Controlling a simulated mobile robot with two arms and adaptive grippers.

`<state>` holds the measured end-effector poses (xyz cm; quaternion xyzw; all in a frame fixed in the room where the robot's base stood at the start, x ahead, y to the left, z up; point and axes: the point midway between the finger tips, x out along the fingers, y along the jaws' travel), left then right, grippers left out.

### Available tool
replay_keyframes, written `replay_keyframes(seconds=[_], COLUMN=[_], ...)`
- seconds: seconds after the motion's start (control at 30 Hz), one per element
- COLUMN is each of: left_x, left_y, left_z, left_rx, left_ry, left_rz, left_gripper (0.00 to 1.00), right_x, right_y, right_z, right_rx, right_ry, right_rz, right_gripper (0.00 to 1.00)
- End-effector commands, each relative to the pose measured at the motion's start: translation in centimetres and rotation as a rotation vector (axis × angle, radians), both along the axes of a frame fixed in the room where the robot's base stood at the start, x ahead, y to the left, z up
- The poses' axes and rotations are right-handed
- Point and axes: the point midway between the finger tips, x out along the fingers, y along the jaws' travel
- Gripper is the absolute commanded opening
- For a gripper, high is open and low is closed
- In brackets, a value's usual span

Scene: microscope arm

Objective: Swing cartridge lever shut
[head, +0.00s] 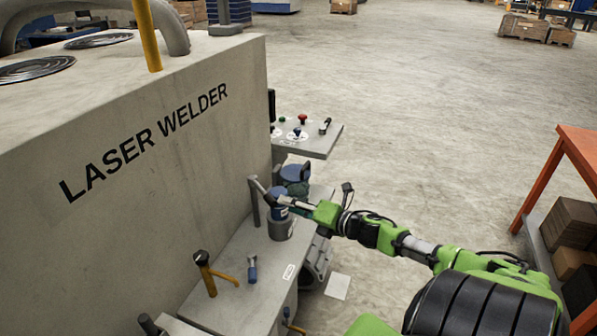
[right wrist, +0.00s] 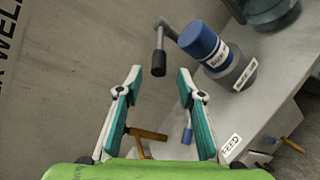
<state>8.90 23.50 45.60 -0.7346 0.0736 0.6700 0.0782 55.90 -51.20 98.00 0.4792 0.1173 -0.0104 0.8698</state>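The blue cartridge (head: 279,209) with a white label stands in a grey round holder (head: 281,230) on the ledge of the laser welder; it also shows in the right wrist view (right wrist: 199,40). Next to it is a grey lever (head: 254,205) with a short arm at its top; in the right wrist view its dark end (right wrist: 158,65) points toward me. My right gripper (head: 286,201) is by the cartridge in the head view. In the right wrist view my right gripper (right wrist: 160,74) is open, with the lever end seen between its fingertips; contact cannot be told. My left gripper is not in view.
A brass-coloured handle (head: 206,272) and a small blue-handled part (head: 252,268) stand on the ledge nearer me. A control panel (head: 318,141) juts out behind. The welder wall (head: 130,180) bounds the left. Open floor lies to the right, before an orange-framed table (head: 578,150).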

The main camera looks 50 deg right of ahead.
Motion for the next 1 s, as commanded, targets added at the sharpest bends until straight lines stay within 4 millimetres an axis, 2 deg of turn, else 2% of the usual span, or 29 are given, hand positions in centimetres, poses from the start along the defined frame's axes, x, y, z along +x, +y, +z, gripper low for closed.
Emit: replay_keyframes(seconds=[0.23,0.6,0.63,0.67,0.7,0.77,0.87,0.9,1.0], left_x=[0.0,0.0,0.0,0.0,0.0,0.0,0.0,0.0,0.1], left_y=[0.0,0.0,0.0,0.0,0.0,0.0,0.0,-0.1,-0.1], left_z=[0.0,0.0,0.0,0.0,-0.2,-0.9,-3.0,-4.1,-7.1], left_rx=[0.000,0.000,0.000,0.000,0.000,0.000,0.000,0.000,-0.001], left_ry=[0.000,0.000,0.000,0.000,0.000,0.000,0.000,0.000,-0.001], left_rz=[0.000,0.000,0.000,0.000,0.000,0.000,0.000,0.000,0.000], left_gripper=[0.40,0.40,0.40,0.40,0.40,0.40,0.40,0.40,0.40], right_x=[-1.9,-2.3,-2.3,-2.3,-2.3,-2.2,-2.0,-1.8,-1.1], right_y=[-0.2,-0.2,-0.2,-0.2,-0.1,0.6,2.8,4.1,7.7], right_z=[0.3,0.5,0.5,0.4,0.2,-0.8,-4.0,-5.4,-8.1], right_rx=[0.001,0.000,0.000,0.000,0.002,0.010,0.033,0.047,0.090], right_ry=[0.001,0.000,0.000,-0.001,0.000,0.001,0.004,-0.001,-0.034], right_rz=[0.000,0.000,0.000,-0.001,-0.003,-0.012,-0.056,-0.083,-0.177], right_gripper=[0.35,0.35,0.33,0.25,0.14,0.00,0.00,0.00,0.00])
